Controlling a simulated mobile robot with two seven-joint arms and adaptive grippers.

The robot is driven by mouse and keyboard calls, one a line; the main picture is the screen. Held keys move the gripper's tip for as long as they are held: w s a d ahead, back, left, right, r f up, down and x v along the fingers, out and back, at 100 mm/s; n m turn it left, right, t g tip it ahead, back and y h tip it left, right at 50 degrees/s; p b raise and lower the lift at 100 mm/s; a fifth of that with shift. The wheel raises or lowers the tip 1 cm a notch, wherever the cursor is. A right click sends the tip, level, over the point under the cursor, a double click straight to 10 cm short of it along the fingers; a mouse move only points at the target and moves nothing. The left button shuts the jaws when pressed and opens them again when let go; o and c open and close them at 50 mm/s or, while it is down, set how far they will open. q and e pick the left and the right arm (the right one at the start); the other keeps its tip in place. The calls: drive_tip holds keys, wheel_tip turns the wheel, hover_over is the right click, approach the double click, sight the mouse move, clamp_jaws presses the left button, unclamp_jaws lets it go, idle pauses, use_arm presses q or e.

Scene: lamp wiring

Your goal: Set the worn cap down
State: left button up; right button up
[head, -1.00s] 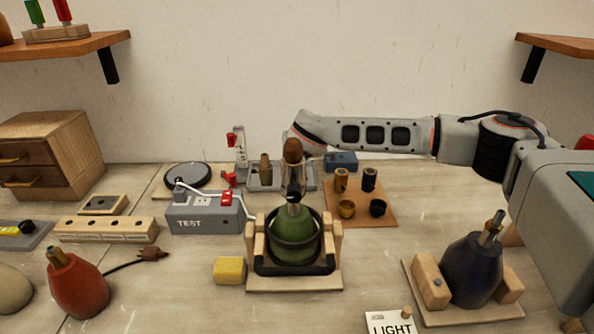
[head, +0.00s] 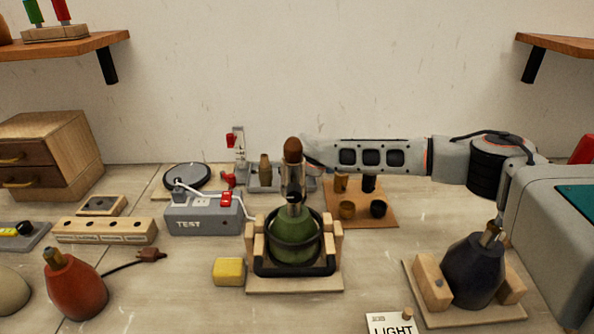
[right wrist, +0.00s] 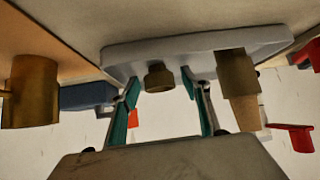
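The worn cap is most likely the small dull brass cap (right wrist: 158,78) in the right wrist view. It appears to rest on the grey tray (right wrist: 120,60), which also shows in the head view (head: 252,188). My right gripper (right wrist: 160,77) is open, one teal-padded finger on each side of the cap, with a gap showing on both sides. In the head view the green lamp body (head: 295,238) and the upright above it hide the cap and this gripper. My left gripper is not in view.
A tapered brown piece (right wrist: 238,85) stands on the tray close beside one finger. A tan mat (head: 370,218) with several brass and dark cups lies to the right. The grey TEST box (head: 200,222) stands left of the clamped green lamp.

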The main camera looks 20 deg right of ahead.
drive_tip(key=shift+s+r, duration=0.15)
drive_tip(key=shift+r, duration=0.3)
drive_tip(key=shift+p+v, duration=0.45)
drive_tip(key=shift+v, duration=3)
drive_tip(key=shift+s, duration=0.1)
